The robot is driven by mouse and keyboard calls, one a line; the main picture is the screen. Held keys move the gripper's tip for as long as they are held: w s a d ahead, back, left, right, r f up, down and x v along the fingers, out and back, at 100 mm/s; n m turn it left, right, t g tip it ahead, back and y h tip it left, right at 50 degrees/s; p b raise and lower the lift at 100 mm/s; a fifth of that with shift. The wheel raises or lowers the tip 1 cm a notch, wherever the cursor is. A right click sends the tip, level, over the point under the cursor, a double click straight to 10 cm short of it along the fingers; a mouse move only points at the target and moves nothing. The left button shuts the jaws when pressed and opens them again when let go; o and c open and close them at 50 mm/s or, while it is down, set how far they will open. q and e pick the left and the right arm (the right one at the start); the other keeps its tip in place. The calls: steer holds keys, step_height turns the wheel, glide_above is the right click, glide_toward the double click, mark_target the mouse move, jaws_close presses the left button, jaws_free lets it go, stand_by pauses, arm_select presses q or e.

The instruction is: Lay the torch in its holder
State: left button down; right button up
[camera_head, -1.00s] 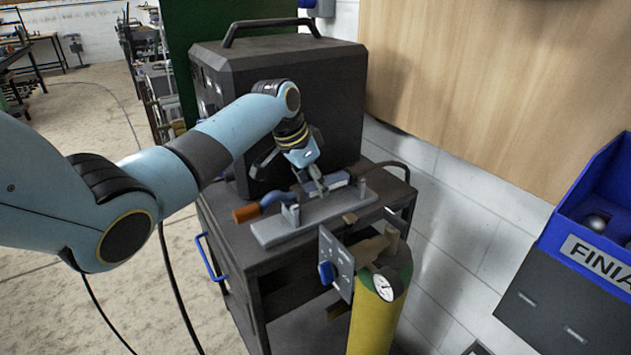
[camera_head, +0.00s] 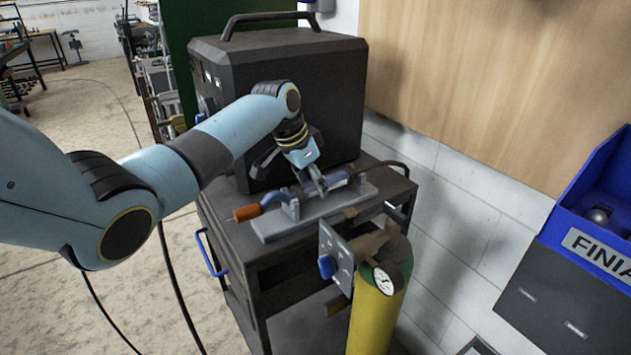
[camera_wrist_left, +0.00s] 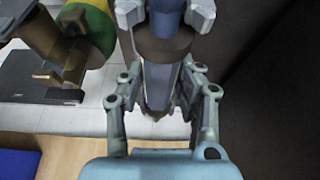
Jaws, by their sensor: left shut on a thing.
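The torch (camera_head: 272,200) has a blue body and an orange end that points left in the head view. My left gripper (camera_head: 320,187) is shut on its handle from above, and the wrist view also shows the fingers (camera_wrist_left: 160,92) on either side of it. The holder (camera_head: 283,227) is a grey plate with upright forks on top of the cart. The torch lies along the holder, and in the wrist view it passes between the prongs of one fork (camera_wrist_left: 129,14). I cannot tell whether it rests on the fork bottoms. My right gripper is out of view.
A large dark machine (camera_head: 290,65) stands close behind the holder on the cart (camera_head: 234,237). A yellow gas cylinder (camera_head: 374,318) with a gauge and a bracket plate (camera_head: 336,257) stand in front. A blue bin (camera_head: 597,205) hangs at right.

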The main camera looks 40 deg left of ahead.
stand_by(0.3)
arm_select(q)
steer(key=c, duration=0.9)
jaws_free()
steer(key=shift+c, duration=0.2)
steer(key=shift+o, duration=0.5)
steer(key=shift+f, duration=0.15)
steer(key=v, duration=1.2)
steer(key=shift+s+d, duration=0.1)
